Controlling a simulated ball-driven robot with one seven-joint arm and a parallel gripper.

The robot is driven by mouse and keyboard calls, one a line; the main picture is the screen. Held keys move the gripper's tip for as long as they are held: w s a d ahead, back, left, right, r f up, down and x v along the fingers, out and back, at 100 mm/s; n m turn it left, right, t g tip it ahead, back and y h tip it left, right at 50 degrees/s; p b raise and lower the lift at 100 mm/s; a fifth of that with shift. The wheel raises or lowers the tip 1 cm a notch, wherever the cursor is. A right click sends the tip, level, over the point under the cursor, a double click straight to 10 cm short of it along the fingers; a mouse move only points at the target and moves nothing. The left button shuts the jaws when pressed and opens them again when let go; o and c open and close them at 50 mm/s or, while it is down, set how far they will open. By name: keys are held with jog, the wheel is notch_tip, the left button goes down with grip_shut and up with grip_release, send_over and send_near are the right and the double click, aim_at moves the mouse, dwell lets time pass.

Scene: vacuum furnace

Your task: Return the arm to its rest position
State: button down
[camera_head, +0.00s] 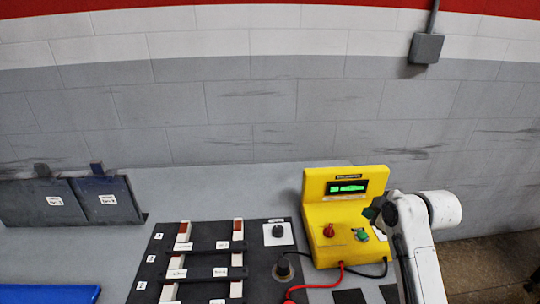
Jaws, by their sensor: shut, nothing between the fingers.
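My white arm (418,258) rises from the bottom edge at the right, in front of the right side of the yellow instrument. At its top, a thick white cylinder points right.
The instrument has a lit green display (347,187), a red knob (329,231) and red (325,286) and black leads. A black panel (200,259) with labelled bars and a round knob (278,231) lies left. Dark bins (107,202) and a blue tray (48,294) are farther left. A wall closes the back.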

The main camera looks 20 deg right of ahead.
jog(key=s+a+f+m, duration=0.1)
jog(key=s+a+f, duration=0.2)
jog(key=s+a, duration=0.1)
jog(key=s+a+f+m+g+y, duration=0.1)
jog(key=s+a+f+m, duration=0.1)
jog(key=a, duration=0.5)
jog(key=s+a+f+m+g, duration=0.1)
jog(key=s+a+f+m, duration=0.1)
jog(key=s+a+f, duration=0.2)
jog(key=shift+s+a, duration=0.35)
jog(key=shift+s, duration=0.4)
jog(key=shift+s+a, duration=0.3)
jog(key=shift+s, duration=0.4)
jog(key=s+f+m+g, duration=0.2)
jog(key=s+f+g, duration=0.1)
jog(key=s, duration=0.7)
jog(key=s+f+m+g, duration=0.1)
jog(key=s+f+g, duration=0.2)
jog(key=s, duration=0.8)
jog(key=shift+a+f+m, duration=0.4)
jog(key=shift+f, duration=0.55)
